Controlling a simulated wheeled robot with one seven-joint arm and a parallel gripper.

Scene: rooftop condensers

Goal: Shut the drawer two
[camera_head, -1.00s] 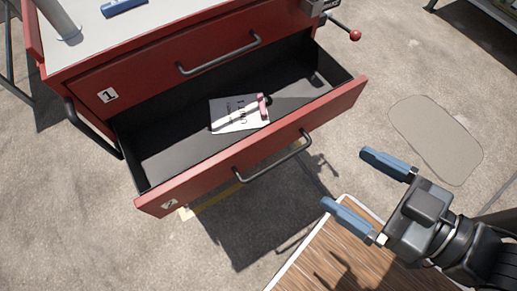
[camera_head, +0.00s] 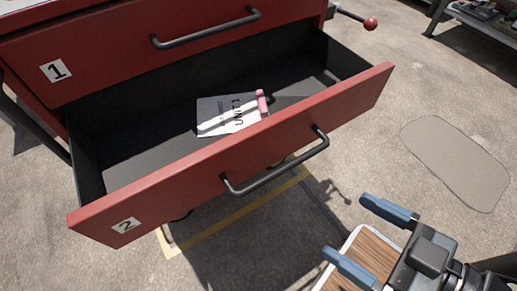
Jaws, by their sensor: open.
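Drawer two (camera_head: 205,188) is a red drawer marked with a "2" label, pulled well out of the red cabinet. Its dark inside shows. A grey bar handle (camera_head: 275,172) is on its front. A white booklet (camera_head: 226,117) and a small pink item (camera_head: 262,103) lie inside it. My gripper (camera_head: 370,235) is at the lower right, with two blue fingers spread apart and nothing between them. It is apart from the drawer, to the right of and below the handle in the picture.
Drawer one (camera_head: 110,55), above, is shut and has its own bar handle (camera_head: 207,28). A red-knobbed lever (camera_head: 370,23) sticks out at the cabinet's right. A wood-topped surface (camera_head: 360,262) lies below my gripper. A shelf (camera_head: 480,20) stands far right.

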